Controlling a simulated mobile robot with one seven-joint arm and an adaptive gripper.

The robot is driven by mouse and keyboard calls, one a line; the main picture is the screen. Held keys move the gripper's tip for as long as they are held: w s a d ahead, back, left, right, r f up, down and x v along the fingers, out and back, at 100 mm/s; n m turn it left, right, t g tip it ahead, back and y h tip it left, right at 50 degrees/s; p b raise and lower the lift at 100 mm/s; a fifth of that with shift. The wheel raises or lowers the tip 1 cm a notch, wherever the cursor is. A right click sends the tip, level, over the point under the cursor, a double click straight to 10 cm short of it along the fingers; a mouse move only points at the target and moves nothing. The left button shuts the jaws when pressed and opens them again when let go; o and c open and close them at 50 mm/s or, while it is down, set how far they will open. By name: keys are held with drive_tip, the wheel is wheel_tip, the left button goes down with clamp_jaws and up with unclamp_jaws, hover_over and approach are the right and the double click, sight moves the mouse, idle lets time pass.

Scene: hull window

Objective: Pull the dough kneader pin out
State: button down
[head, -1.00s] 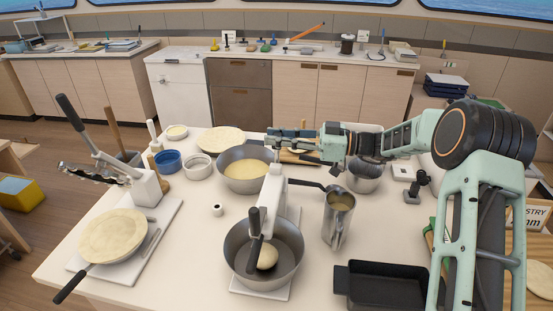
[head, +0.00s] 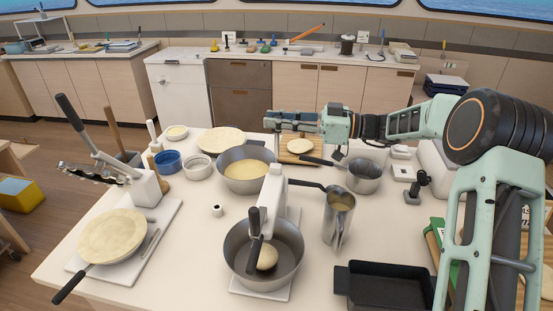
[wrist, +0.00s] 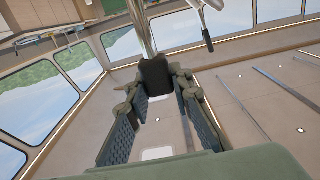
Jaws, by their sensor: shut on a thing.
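The dough kneader (head: 272,195) is a white stand on the table. Its arm reaches over a grey metal bowl (head: 263,258) holding a ball of dough (head: 267,257), and a dark handle hangs at its front. My gripper (head: 277,122) is in the air behind and above the stand, beyond the bowl of yellow batter. In the wrist view it is shut on a dark block (wrist: 156,76) with a shiny metal rod (wrist: 147,32), which looks like the pin. In the head view a thin grey rod (head: 277,145) hangs below the fingertips, apart from the stand.
A bowl of yellow batter (head: 247,170) stands below my gripper. A metal jug (head: 338,218) and a black baking pan (head: 383,286) are at the right front. A dough press (head: 115,238) with flattened dough is at the left. The table between press and kneader is mostly clear.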

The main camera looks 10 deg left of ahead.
drive_tip(key=shift+r, duration=1.8)
